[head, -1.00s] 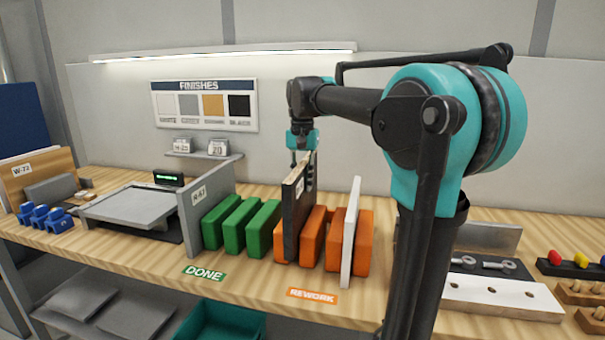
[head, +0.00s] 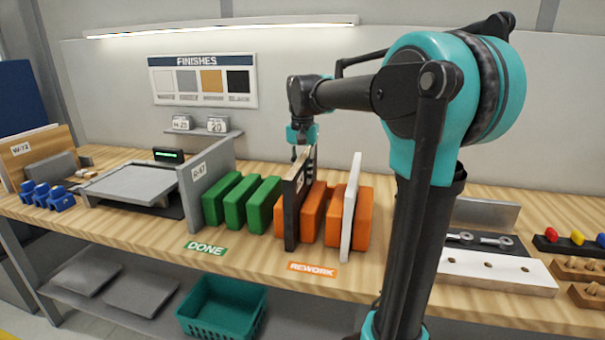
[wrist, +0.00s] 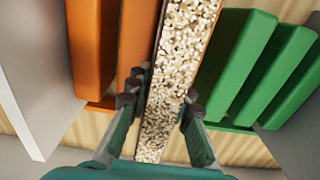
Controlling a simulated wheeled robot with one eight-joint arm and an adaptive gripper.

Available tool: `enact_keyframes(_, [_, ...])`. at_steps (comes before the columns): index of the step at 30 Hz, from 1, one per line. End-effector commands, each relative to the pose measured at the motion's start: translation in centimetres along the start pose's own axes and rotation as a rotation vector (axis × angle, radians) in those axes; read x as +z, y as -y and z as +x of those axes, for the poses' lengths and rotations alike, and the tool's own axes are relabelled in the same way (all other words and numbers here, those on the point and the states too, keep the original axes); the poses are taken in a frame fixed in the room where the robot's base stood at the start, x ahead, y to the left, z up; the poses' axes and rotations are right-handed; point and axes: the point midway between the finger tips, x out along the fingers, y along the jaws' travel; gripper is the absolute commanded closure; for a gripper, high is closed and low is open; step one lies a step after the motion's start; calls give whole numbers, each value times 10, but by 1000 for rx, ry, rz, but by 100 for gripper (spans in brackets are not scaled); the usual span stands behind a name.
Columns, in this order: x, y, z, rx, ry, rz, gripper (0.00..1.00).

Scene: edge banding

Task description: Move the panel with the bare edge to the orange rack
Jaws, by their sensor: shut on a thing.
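The dark panel (head: 291,215) stands upright at the left end of the orange rack (head: 335,215), with orange blocks showing on both sides of it in the head view. Its lower end is down near the tabletop; I cannot tell whether it touches. In the wrist view its top edge (wrist: 178,75) is bare, speckled chipboard. My gripper (wrist: 160,105) is shut on the panel near that edge, one finger on each side. In the head view my gripper (head: 303,155) is above the rack, its fingertips partly hidden by the panel.
A white panel (head: 350,210) stands in the orange rack further right. The green rack (head: 240,205) is close on the left, with a grey panel (head: 205,180) at its left end. DONE (head: 205,248) and REWORK (head: 312,269) labels are on the table front.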

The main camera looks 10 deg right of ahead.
Motion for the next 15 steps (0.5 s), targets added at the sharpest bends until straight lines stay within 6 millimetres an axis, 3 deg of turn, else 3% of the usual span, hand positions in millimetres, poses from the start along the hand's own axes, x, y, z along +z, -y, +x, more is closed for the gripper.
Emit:
enact_keyframes(14, [0, 0, -1, 0, 0, 0, 100])
enact_keyframes(15, [0, 0, -1, 0, 0, 0, 77])
